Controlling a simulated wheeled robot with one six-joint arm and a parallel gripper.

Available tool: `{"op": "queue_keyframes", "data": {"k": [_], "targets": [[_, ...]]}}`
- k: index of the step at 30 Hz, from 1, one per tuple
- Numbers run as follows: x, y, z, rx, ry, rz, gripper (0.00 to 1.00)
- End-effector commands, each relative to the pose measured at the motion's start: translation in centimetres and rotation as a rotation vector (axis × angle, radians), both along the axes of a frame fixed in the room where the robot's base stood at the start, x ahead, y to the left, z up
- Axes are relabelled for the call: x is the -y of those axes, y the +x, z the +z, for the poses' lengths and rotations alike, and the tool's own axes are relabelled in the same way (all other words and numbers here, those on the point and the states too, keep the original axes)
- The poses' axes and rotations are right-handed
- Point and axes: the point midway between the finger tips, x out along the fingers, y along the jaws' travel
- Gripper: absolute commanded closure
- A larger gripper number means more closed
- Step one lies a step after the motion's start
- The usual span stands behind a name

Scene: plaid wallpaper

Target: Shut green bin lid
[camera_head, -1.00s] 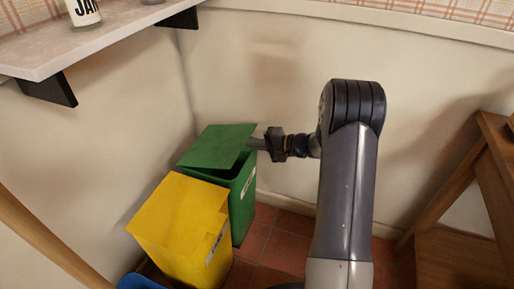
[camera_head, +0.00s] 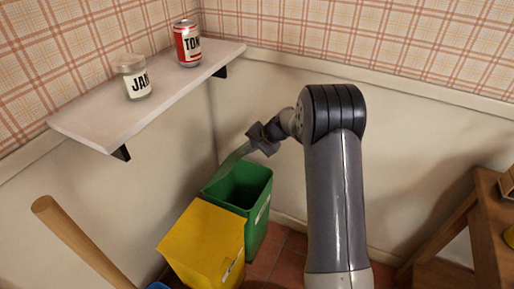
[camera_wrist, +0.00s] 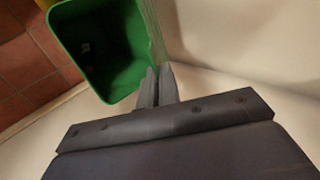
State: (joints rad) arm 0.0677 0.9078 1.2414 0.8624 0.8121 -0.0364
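The green bin (camera_head: 258,205) stands on the floor by the wall with its mouth uncovered. Its green lid (camera_head: 228,167) is raised steeply at the left side of the mouth, seen nearly edge-on. My gripper (camera_head: 252,146) is at the lid's upper edge, above the bin. In the wrist view, my gripper's fingers (camera_wrist: 157,86) are close together at the lid's edge (camera_wrist: 157,40) and appear shut on it; the contact is partly hidden. The bin's dark inside (camera_wrist: 105,45) shows to the left of the lid.
A yellow bin (camera_head: 205,240) stands just in front of the green one. A wall shelf (camera_head: 105,118) above left holds a jar (camera_head: 133,80) and a can (camera_head: 187,45). A wooden pole (camera_head: 80,243) is at lower left. Wooden furniture (camera_head: 488,225) stands at right.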

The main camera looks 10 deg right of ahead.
Motion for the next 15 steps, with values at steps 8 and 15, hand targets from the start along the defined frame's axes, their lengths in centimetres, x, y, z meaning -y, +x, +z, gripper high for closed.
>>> {"op": "queue_keyframes", "data": {"k": [8,15], "targets": [[-1.5,1.1,1.6,0.004,0.006,0.0,1.0],[-2.0,1.4,1.8,0.005,0.007,-0.001,1.0]]}}
